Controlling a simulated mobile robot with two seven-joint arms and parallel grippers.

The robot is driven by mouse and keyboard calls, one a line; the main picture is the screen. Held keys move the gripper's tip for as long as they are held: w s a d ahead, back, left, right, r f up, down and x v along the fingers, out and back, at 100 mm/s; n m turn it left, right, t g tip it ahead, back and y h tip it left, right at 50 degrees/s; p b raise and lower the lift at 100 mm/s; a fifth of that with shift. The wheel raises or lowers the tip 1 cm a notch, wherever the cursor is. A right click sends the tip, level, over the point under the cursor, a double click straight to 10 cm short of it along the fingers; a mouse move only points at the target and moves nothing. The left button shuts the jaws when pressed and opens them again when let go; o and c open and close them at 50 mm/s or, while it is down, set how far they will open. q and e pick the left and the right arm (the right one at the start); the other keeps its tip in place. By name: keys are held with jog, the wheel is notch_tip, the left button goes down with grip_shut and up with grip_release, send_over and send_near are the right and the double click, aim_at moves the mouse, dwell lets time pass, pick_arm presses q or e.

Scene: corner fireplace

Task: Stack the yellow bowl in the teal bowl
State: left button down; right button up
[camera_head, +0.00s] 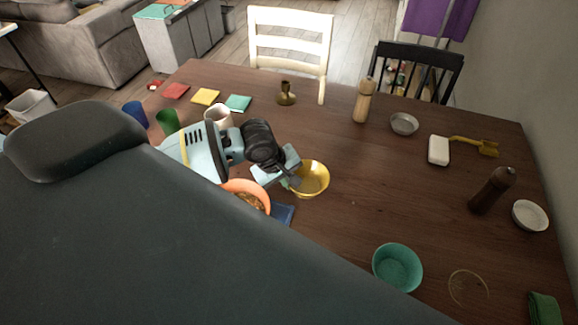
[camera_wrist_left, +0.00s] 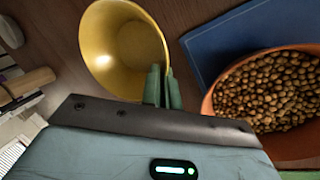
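The yellow bowl (camera_head: 314,181) is right of the orange bowl in the head view. It also fills the upper middle of the left wrist view (camera_wrist_left: 120,48). My left gripper (camera_head: 291,183) is at the yellow bowl's near-left rim. In the left wrist view its two fingers (camera_wrist_left: 163,88) are close together with the rim between them, so it looks shut on the rim. I cannot tell whether the bowl is off the table. The teal bowl (camera_head: 397,268) stands upright and empty at the table's lower middle. My right gripper is not in view.
An orange bowl of brown pieces (camera_head: 248,192) and a blue napkin (camera_head: 283,213) lie beside the left gripper. A clear round dish (camera_head: 468,287) is right of the teal bowl. The dark pepper mill (camera_head: 492,191) stands farther right. Table between the yellow and teal bowls is clear.

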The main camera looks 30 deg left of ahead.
pick_arm(q)
jog(key=s+d, duration=0.2)
jog(key=s, duration=0.4)
jog(key=shift+s+d+r, duration=0.3)
jog(key=shift+d+r, duration=0.05)
jog(key=shift+d, duration=0.05)
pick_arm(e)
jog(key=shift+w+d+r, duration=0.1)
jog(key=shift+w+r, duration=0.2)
pick_arm(q)
jog(key=shift+s, duration=0.1)
